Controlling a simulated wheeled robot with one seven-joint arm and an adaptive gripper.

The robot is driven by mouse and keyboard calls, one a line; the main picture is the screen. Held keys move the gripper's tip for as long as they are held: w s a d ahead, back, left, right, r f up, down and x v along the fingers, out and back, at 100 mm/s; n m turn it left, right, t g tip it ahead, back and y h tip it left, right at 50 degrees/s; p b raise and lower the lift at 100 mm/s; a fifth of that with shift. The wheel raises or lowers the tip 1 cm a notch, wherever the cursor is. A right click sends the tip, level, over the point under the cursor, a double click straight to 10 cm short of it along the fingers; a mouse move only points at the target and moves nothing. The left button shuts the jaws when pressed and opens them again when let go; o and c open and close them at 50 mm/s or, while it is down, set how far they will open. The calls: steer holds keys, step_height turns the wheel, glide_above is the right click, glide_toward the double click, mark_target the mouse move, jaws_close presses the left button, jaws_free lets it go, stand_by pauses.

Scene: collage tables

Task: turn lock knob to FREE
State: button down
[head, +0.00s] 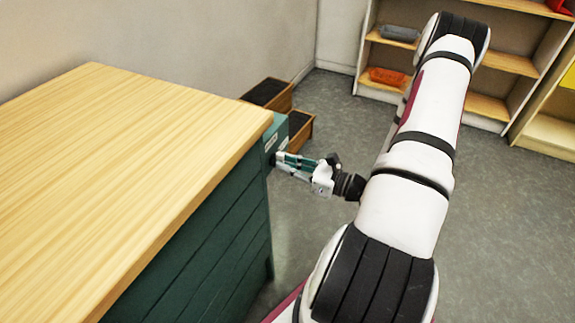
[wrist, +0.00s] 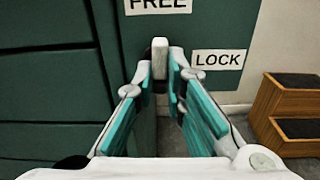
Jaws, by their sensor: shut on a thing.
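The lock knob (wrist: 160,58) is a light grey upright bar on the dark green cabinet front (wrist: 50,70). A FREE label (wrist: 158,5) sits above it, cut by the top of the wrist view, and a LOCK label (wrist: 217,60) is to its right. The knob stands upright, in line with FREE. My gripper (wrist: 160,75) has its fingertips on both sides of the knob and is shut on it. In the head view my gripper (head: 280,158) reaches the green cabinet's side from the right; the knob is hidden there.
The cabinet has a light wooden top (head: 130,140). Wooden steps with dark treads (wrist: 295,110) stand on the floor to the right in the wrist view. Shelves (head: 490,65) stand at the back right. Grey floor (head: 500,220) is clear right of my arm.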

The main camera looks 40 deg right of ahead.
steer(key=shift+n, duration=0.3)
steer(key=c, duration=1.6)
jaws_free()
steer(key=shift+c, duration=0.2)
steer(key=shift+s, duration=0.1)
steer(key=v, duration=1.2)
steer(key=shift+r, duration=0.1)
